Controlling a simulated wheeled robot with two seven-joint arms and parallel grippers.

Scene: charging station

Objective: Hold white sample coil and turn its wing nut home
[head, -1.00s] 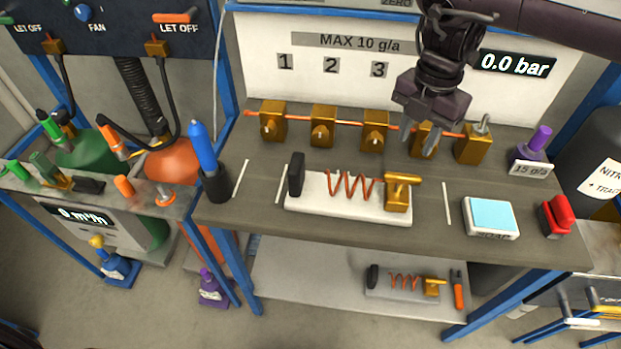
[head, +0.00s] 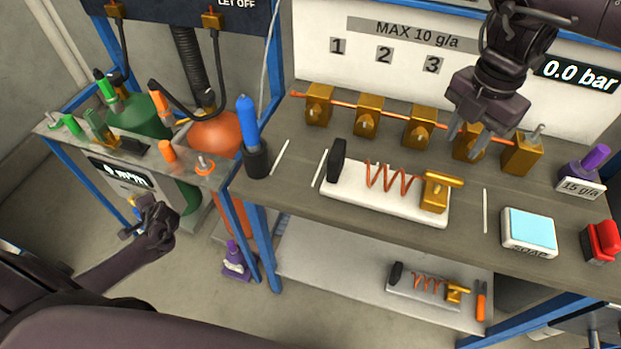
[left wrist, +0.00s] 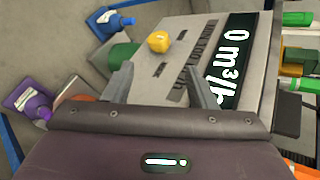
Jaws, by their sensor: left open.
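The white sample coil is a copper coil on a white base (head: 345,194), with a black end block (head: 337,160) at left. Its brass wing nut (head: 438,192) is at the right end. It lies on the bench (head: 300,205), with no gripper touching it. My right gripper (head: 467,139) is above and behind the wing nut, in front of the fourth brass block. Its fingers look apart and empty. My left gripper (head: 155,225) is low at left, in front of the flow meter. The left wrist view shows its fingers (left wrist: 160,86) apart and empty.
Brass blocks (head: 367,119) stand on a copper line behind the coil. A soap dish (head: 529,230) and red clip (head: 601,240) lie right. A second coil (head: 430,283) is on the lower shelf. A yellow knob (left wrist: 158,42) is before my left fingers.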

